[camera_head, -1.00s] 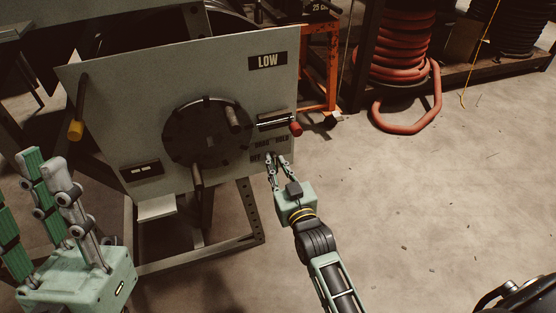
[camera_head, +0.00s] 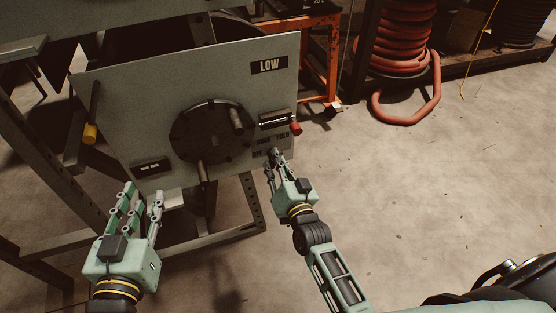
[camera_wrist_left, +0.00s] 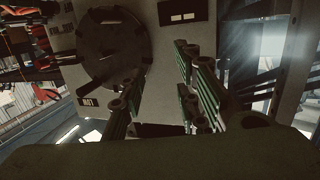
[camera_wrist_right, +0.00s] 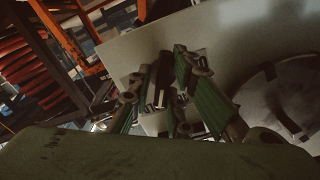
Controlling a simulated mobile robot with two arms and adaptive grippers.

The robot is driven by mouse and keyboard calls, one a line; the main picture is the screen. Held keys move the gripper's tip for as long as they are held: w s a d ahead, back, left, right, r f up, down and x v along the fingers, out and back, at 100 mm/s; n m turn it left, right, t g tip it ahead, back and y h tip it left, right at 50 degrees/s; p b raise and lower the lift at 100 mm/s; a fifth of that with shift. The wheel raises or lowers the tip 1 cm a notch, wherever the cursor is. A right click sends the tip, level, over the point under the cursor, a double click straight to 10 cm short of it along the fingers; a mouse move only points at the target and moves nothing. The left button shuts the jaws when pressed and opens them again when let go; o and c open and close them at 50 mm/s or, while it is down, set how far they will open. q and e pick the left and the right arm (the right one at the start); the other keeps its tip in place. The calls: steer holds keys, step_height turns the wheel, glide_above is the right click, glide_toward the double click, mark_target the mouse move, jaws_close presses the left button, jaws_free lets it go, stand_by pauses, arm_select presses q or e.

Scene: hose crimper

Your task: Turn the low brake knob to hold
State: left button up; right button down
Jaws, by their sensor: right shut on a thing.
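The low brake panel (camera_head: 150,95) is a grey plate with a black LOW label (camera_head: 269,65). My right gripper (camera_head: 273,160) is at its lower right corner, beside small dark position labels (camera_head: 283,137). In the right wrist view its fingers are closed around a dark knob (camera_wrist_right: 163,80) in front of a pale label plate; the head view hides the knob behind the fingers, and its pointing direction cannot be told. My left gripper (camera_head: 142,194) is open and empty below the panel's lower left edge; its spread fingers also show in the left wrist view (camera_wrist_left: 158,85).
A black round disc with a crank handle (camera_head: 212,132) sits mid-panel. A red-tipped lever (camera_head: 295,128) projects at the right edge and a yellow-tipped lever (camera_head: 90,132) at the left.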

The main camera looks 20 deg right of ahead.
arm_select(q)
steer(key=shift+s+a+f+g, duration=0.15)
steer(key=shift+f+g, duration=0.15)
steer(key=shift+f, duration=0.25)
steer(key=shift+s+a+f+g, duration=0.15)
steer(key=shift+f+g, duration=0.15)
steer(key=shift+f, duration=0.2)
arm_select(e)
steer(key=shift+a+m, duration=0.3)
steer(key=shift+a, duration=0.05)
arm_select(q)
steer(key=shift+d, duration=0.1)
arm_select(e)
steer(key=c, duration=1.8)
jaws_free()
steer(key=shift+r, duration=0.1)
steer(key=shift+d, duration=0.1)
steer(key=s, duration=1.2)
steer(key=shift+d, duration=0.2)
